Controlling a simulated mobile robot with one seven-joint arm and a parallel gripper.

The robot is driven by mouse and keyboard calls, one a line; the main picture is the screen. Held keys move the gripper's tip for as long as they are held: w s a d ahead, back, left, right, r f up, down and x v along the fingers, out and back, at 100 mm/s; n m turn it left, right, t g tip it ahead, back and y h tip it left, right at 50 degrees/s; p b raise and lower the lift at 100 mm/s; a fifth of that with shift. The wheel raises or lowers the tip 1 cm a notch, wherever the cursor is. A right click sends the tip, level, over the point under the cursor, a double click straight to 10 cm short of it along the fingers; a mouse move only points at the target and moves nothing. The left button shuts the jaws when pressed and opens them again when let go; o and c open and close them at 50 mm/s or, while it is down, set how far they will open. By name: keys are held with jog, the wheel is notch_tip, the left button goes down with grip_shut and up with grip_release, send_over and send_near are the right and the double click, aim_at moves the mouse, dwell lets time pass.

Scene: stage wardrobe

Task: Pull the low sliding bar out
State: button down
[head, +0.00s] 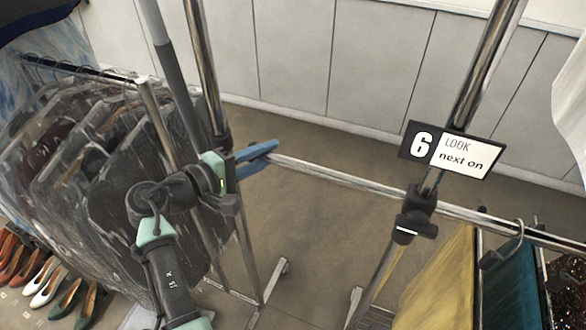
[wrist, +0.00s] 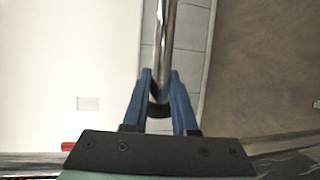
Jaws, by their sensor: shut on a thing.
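The low sliding bar (head: 335,177) is a thin chrome tube. In the head view it runs from my gripper at the left, across a gap, to the black clamp (head: 415,212) on a chrome upright and on to the right. My gripper (head: 274,150) has blue fingers shut around the bar's left end. In the wrist view the bar (wrist: 166,45) passes between the two fingers (wrist: 160,85), with a dark end piece low between them. A number 6 sign (head: 447,149) reading "LOOK next on" is fixed to the upright above the bar.
Yellow (head: 440,280) and teal (head: 508,285) garments hang at the right. A rack of dark covered garments (head: 110,160) stands close to my arm at the left, with several shoes (head: 45,282) below. The floor between the uprights is open, before a pale panelled wall (head: 330,60).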

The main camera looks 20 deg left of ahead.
jog(key=shift+a, duration=0.65)
jog(key=c, duration=0.7)
grip_release()
jog(key=shift+a, duration=0.15)
jog(key=shift+s, duration=0.3)
jog(key=b+v, duration=0.1)
jog(key=v, duration=1.1)
jog(key=shift+a+b, duration=0.15)
jog(key=shift+b, duration=0.2)
jog(key=shift+s+r, duration=0.1)
jog(key=shift+r, duration=0.05)
